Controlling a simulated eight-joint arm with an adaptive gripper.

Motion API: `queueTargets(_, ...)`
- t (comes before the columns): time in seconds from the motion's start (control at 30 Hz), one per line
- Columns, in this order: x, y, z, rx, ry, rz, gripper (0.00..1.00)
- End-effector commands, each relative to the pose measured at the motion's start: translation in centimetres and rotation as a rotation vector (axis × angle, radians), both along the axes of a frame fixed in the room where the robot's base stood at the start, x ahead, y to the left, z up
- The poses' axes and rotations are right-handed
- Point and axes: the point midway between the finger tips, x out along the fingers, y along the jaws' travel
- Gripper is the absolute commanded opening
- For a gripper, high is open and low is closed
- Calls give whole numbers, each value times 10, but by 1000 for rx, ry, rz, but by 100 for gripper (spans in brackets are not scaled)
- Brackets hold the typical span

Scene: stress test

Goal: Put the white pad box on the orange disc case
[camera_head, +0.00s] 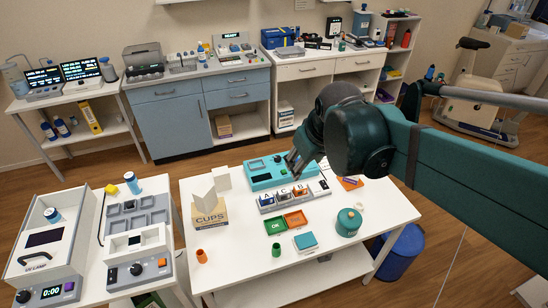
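A small plain white box (222,178) stands on the white table behind the cardboard CUPS carton; it may be the white pad box, but I read no label on it. A flat orange item (350,184) with a purple piece on it lies at the table's back right; it may be the orange disc case. My gripper (292,161) hangs over the back of the table, above the teal device and between these two items. My arm comes in from the right. The fingers are dark and small here, so I cannot tell if they are open or hold anything.
The CUPS carton (209,212), teal device (268,176), green OK tray (275,225), orange tray (296,219), teal round pot (348,222), teal box (305,241) and small cups crowd the table. A side table (92,262) with devices stands left.

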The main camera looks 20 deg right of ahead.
Motion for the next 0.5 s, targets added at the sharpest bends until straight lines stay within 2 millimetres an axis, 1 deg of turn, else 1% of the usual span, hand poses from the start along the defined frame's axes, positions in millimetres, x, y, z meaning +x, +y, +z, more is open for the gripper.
queueTargets(0.03,-8,7,0,10,-13,-9,45)
queueTargets(0.1,-17,15,0,23,-30,-24,45)
queueTargets(0.5,-66,53,-7,114,-124,-110,45)
